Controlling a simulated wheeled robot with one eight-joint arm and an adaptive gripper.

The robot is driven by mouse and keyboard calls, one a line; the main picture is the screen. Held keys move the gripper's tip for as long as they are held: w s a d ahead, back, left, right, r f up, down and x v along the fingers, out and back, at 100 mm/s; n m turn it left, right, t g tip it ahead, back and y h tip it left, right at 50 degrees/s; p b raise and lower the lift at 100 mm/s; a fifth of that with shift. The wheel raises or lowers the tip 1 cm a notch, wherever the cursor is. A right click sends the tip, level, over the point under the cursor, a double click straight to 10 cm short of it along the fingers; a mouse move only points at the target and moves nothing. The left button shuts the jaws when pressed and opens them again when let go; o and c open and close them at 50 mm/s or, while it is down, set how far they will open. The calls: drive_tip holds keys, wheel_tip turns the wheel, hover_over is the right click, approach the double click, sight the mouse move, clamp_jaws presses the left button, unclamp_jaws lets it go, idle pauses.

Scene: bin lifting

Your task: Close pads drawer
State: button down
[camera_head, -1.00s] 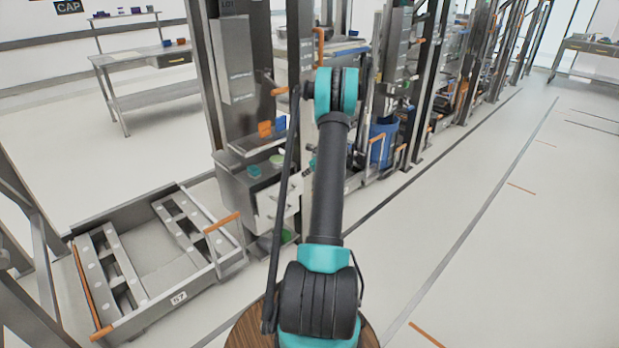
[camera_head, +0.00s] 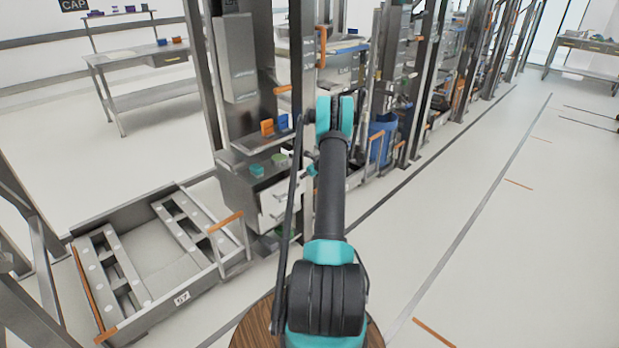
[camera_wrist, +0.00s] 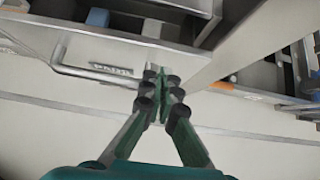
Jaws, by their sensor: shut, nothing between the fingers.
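The pads drawer's front (camera_wrist: 92,50) is pale grey in the wrist view, with a label that seems to read PADS. A grey bar handle (camera_wrist: 60,69) runs across it at the left. In the head view a pale drawer front (camera_head: 277,204) shows low on the metal cabinet, partly behind my arm; I cannot read a label there. My gripper (camera_wrist: 160,80) has dark green fingers, shut and empty, with the tips close to the right end of the handle. Whether they touch it is unclear. The gripper is mostly hidden by my arm in the head view.
A low open metal bin (camera_head: 150,262) with orange handles lies on the floor at left. Steel posts (camera_head: 203,75) and a blue container (camera_head: 382,140) stand along the rack. A workbench (camera_head: 140,65) stands behind. The floor at right is clear.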

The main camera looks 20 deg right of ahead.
drive_tip(key=shift+w+a, duration=0.3)
drive_tip(key=shift+w, duration=0.55)
drive_tip(key=w, duration=0.1)
drive_tip(key=w+a, duration=0.1)
drive_tip(key=w, duration=0.2)
drive_tip(key=shift+w+a+r, duration=0.1)
drive_tip(key=shift+w+a, duration=0.25)
